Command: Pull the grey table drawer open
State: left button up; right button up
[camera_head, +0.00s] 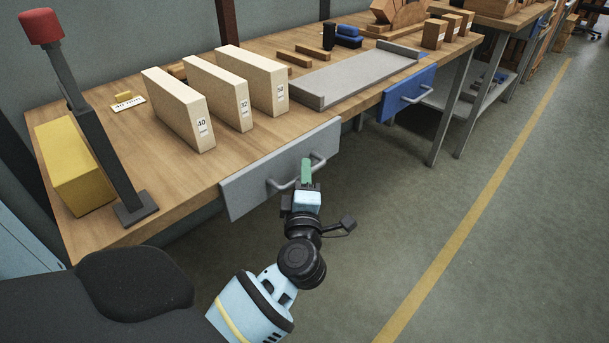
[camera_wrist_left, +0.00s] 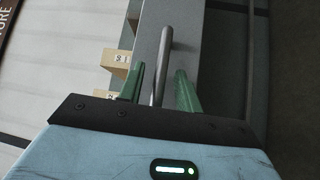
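The grey table drawer (camera_head: 243,190) has its flat front just below the wooden table's (camera_head: 160,200) front edge, with no clear gap visible. Its bar handle (camera_head: 283,187) runs along the front. My left gripper (camera_head: 306,165) is at the handle, its green fingers covering part of the bar. In the left wrist view, the handle (camera_wrist_left: 163,50) passes between the two fingers of my left gripper (camera_wrist_left: 160,72), with space on each side, so the gripper is open around it. The drawer front (camera_wrist_left: 186,40) is behind the bar. My right gripper is not in view.
A blue drawer (camera_head: 408,93) is further along the table. Three pale numbered boxes (camera_head: 182,115), a grey tray (camera_head: 355,75), a yellow block (camera_head: 75,165) and a red-topped post (camera_head: 95,130) stand on top. The floor (camera_head: 390,210) in front is clear.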

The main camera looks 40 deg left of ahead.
pick_arm(q)
jog(key=shift+w+a, duration=0.2)
jog(key=shift+w, duration=0.05)
jog(key=c, duration=0.6)
grip_shut()
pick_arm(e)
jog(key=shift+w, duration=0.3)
pick_arm(q)
jog(key=shift+d, duration=0.1)
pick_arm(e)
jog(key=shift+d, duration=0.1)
